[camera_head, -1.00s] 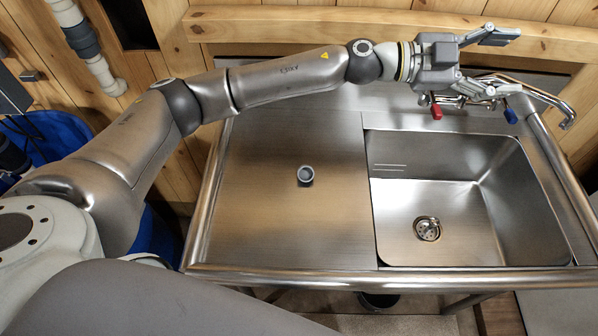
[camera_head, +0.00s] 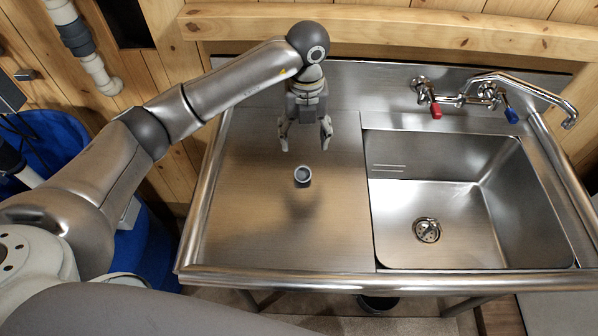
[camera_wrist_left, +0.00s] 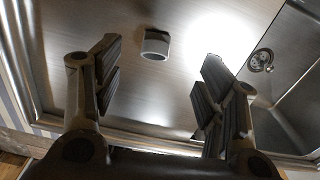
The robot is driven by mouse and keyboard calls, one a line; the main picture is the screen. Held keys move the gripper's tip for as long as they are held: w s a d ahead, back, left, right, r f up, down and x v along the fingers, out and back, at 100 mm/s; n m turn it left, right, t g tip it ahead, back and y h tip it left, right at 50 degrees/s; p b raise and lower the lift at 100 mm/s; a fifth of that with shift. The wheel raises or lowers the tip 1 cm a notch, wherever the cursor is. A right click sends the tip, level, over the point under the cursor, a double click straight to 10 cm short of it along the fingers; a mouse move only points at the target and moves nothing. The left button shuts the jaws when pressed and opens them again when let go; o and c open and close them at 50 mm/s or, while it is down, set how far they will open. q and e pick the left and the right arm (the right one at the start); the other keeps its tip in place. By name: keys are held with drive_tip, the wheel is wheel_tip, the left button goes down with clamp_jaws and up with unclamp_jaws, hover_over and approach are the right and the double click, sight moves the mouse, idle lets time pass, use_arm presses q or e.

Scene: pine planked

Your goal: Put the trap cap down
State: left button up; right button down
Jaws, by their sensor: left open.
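The trap cap (camera_head: 303,176), a small grey cup-like ring, stands on the steel drainboard (camera_head: 240,220) left of the sink. My left gripper (camera_head: 306,146) is open and empty, pointing down a little behind the cap in the head view and apart from it. In the left wrist view the cap (camera_wrist_left: 155,44) lies beyond the spread fingers (camera_wrist_left: 155,85), between their lines. My right gripper is not in view.
The sink basin (camera_head: 450,190) with its drain (camera_head: 427,230) is right of the drainboard. A tap with red and blue handles (camera_head: 475,98) stands behind it. A blue bin (camera_head: 50,140) is at the left. The drainboard around the cap is clear.

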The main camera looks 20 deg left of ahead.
sight(303, 166)
use_arm(q)
drive_tip(key=f, duration=0.2)
drive_tip(key=f+p, duration=0.1)
drive_tip(key=f, duration=0.2)
drive_tip(key=shift+s+a+f, duration=0.1)
drive_tip(key=shift+a+f, duration=0.05)
drive_tip(key=shift+a, duration=0.05)
drive_tip(key=f+p, duration=0.1)
drive_tip(key=f, duration=0.2)
drive_tip(key=f+p, duration=0.1)
drive_tip(key=shift+s+d+f+p, duration=0.2)
drive_tip(key=shift+s+f+p, duration=0.05)
drive_tip(key=shift+f+p, duration=0.15)
drive_tip(key=shift+f, duration=0.3)
drive_tip(key=shift+c, duration=0.5)
drive_tip(key=c, duration=0.9)
drive_tip(key=shift+r, duration=0.15)
drive_tip(key=shift+c, duration=0.2)
